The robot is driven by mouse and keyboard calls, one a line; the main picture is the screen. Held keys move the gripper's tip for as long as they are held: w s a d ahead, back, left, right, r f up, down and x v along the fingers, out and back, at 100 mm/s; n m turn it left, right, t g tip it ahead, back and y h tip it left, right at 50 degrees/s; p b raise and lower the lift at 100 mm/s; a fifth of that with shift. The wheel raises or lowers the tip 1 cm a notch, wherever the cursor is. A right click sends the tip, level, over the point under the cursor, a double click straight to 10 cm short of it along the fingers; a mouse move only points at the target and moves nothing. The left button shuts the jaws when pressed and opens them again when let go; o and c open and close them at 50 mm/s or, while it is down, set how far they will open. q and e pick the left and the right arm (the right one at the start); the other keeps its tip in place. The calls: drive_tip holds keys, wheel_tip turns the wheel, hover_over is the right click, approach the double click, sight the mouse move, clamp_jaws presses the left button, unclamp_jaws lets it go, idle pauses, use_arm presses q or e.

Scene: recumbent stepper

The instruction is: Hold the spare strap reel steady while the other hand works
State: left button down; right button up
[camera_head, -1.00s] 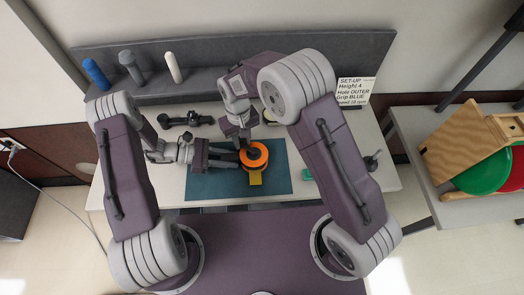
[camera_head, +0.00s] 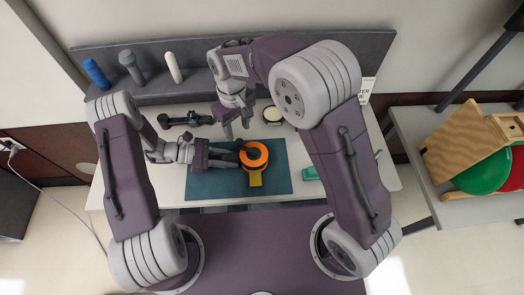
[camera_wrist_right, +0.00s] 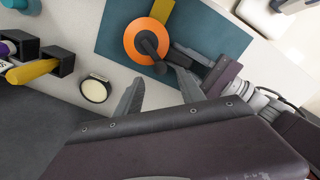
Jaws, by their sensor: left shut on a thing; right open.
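The strap reel is an orange disc (camera_head: 256,166) with a dark round hub, lying on the teal mat (camera_head: 279,182). A yellow piece (camera_head: 256,180) sticks out from its near side. My left gripper (camera_head: 236,158) comes in from the left and is shut on the reel at its side; the exact contact is partly hidden. In the right wrist view the reel (camera_wrist_right: 130,42) shows with the left fingers beside it. My right gripper (camera_head: 237,132) is open and empty, above and behind the reel. Its spread fingers (camera_wrist_right: 158,90) point toward the reel, apart from it.
A round cream-topped tin (camera_head: 272,114) stands behind the mat, near my right gripper. A dark handled part (camera_head: 186,120) lies at the back left. Blue, grey and white upright grips stand on the rear shelf (camera_head: 210,95).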

use_arm(q)
drive_tip(key=c, duration=1)
unclamp_jaws()
drive_tip(key=shift+c, duration=0.2)
use_arm(e)
wheel_tip(320, 180, up, 3)
drive_tip(key=shift+r, duration=0.2)
